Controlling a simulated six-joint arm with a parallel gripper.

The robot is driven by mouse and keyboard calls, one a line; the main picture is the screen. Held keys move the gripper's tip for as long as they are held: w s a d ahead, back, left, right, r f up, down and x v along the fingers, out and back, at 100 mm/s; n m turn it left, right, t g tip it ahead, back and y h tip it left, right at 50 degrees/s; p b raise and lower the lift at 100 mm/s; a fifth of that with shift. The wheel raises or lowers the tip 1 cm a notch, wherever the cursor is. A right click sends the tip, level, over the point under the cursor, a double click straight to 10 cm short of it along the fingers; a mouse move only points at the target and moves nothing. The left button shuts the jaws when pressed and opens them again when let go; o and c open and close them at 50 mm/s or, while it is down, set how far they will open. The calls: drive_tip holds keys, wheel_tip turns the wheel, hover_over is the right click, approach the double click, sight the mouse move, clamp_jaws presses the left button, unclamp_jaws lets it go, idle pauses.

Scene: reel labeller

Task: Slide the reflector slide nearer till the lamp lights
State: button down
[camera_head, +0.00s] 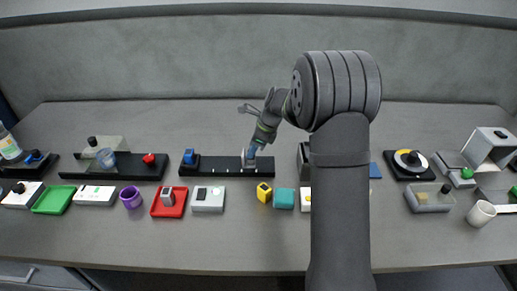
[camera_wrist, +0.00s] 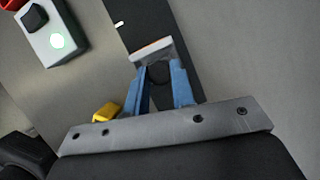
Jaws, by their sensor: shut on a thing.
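The reflector slide (camera_head: 248,160) sits on a long black rail (camera_head: 222,166) near its right end. In the wrist view its pale plate (camera_wrist: 152,50) stands just beyond my fingertips. My gripper (camera_wrist: 160,78) has blue fingers shut on the slide's dark knob, which they partly hide. In the head view my gripper (camera_head: 252,153) comes down onto the slide from the upper right. A blue block (camera_head: 189,156) stands at the rail's left end.
A red tray (camera_head: 160,211) lies left of the grey box. A yellow block (camera_head: 264,193) and a teal block (camera_head: 284,203) stand right of it. My arm hides part of the bench to the right. The bench behind the rail is clear.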

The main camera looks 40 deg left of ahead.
drive_tip(key=c, duration=1.2)
unclamp_jaws()
drive_tip(key=shift+r, duration=0.1)
drive_tip(key=v, duration=1.7)
drive_tip(key=shift+d, duration=0.15)
drive_tip(key=x, duration=1.7)
drive_tip(key=shift+w, duration=0.15)
